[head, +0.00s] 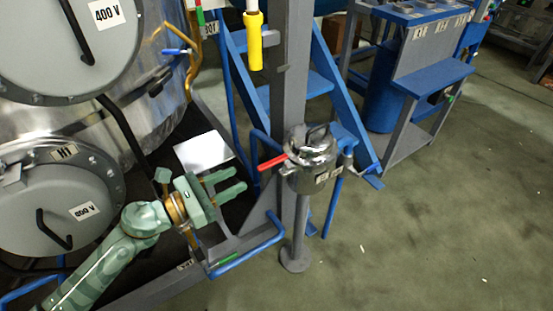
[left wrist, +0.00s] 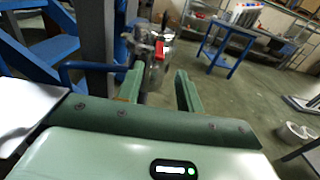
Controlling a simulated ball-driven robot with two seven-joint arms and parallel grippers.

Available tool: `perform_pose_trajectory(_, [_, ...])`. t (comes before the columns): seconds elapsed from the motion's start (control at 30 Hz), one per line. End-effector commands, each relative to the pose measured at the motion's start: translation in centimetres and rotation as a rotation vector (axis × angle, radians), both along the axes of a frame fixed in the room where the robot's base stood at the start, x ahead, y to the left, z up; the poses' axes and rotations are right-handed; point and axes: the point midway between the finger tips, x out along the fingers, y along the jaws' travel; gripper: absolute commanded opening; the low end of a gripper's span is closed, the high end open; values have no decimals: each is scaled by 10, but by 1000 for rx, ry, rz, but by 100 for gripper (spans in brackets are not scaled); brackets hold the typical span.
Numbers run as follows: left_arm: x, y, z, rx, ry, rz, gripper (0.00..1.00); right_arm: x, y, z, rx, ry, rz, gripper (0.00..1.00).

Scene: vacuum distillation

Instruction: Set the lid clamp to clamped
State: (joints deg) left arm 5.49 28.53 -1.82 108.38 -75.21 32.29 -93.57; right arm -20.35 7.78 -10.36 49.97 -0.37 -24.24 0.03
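A shiny metal pot (head: 318,178) with a lid and a top handle stands on a grey post. A red lever (head: 273,162), which looks like the lid clamp handle, sticks out from the lid toward the left. My left gripper (head: 240,179) is open and empty, left of the pot and slightly below the red lever, with its fingers pointing toward it. In the left wrist view the pot (left wrist: 155,74) shows between and beyond the open fingers (left wrist: 158,78), with the red lever (left wrist: 160,49) above. The fingers appear apart from the lever. My right gripper is out of view.
A blue bent rail (head: 248,258) runs below my left gripper, and a grey column (head: 291,85) with blue steps (head: 310,85) stands behind the pot. Large metal vessels (head: 60,210) fill the left.

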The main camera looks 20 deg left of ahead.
Motion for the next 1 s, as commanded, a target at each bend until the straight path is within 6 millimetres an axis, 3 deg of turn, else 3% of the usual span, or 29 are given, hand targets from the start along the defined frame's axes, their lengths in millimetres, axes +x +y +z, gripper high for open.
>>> perform_pose_trajectory(0.2, [47,-36,1,-2,-3,0,36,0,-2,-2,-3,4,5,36])
perform_pose_trajectory(0.4, [77,-60,0,-2,-1,1,36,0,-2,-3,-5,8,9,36])
perform_pose_trajectory(0.6, [90,-70,0,-1,1,1,36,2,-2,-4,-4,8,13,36])
perform_pose_trajectory(0.87, [92,-71,0,0,1,1,36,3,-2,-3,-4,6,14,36])
perform_pose_trajectory(0.9, [92,-71,0,0,1,1,34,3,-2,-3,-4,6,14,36])
perform_pose_trajectory(1.0, [92,-71,0,-1,1,1,6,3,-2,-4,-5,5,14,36])
